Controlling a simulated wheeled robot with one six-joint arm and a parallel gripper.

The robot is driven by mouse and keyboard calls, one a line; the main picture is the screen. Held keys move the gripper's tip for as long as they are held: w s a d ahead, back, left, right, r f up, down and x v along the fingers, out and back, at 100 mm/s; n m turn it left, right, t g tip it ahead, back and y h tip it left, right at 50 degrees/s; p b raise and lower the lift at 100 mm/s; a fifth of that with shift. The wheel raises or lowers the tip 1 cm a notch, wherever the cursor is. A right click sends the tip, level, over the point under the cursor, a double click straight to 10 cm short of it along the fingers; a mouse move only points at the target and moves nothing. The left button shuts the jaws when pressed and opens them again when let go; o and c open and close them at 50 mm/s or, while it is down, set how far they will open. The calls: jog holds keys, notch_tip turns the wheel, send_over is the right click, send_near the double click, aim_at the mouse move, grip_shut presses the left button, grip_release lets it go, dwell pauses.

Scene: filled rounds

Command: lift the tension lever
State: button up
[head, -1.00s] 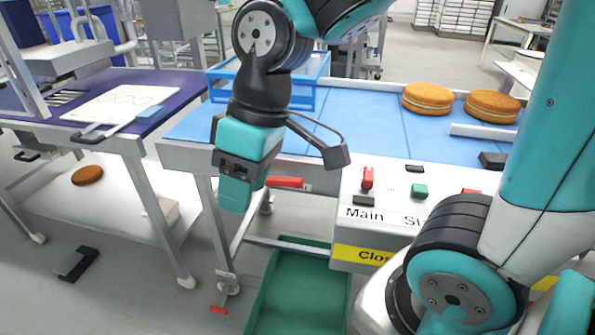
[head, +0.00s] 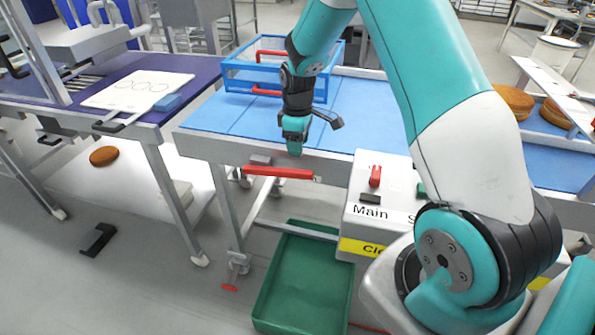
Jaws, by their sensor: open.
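A long red lever (head: 278,172), apparently the tension lever, lies about level along the front of the conveyor frame, with a grey block behind its left part. My gripper (head: 295,150) points down just above and behind the lever's right half, at the conveyor's front edge. It is open and holds nothing that I can see. Its fingers are small and partly overlap, so I cannot tell whether they touch the lever.
A control box (head: 350,216) marked "Main" with an upright red switch (head: 375,176) stands right of the lever. A green bin (head: 303,285) sits on the floor below. A blue crate (head: 250,80) is on the conveyor (head: 225,112) behind my gripper. Filled rounds (head: 514,102) lie at right.

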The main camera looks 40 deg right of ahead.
aim_at(298, 171)
notch_tip(298, 171, down, 11)
jog(key=shift+r+p, duration=0.2)
jog(key=shift+p, duration=0.55)
grip_shut()
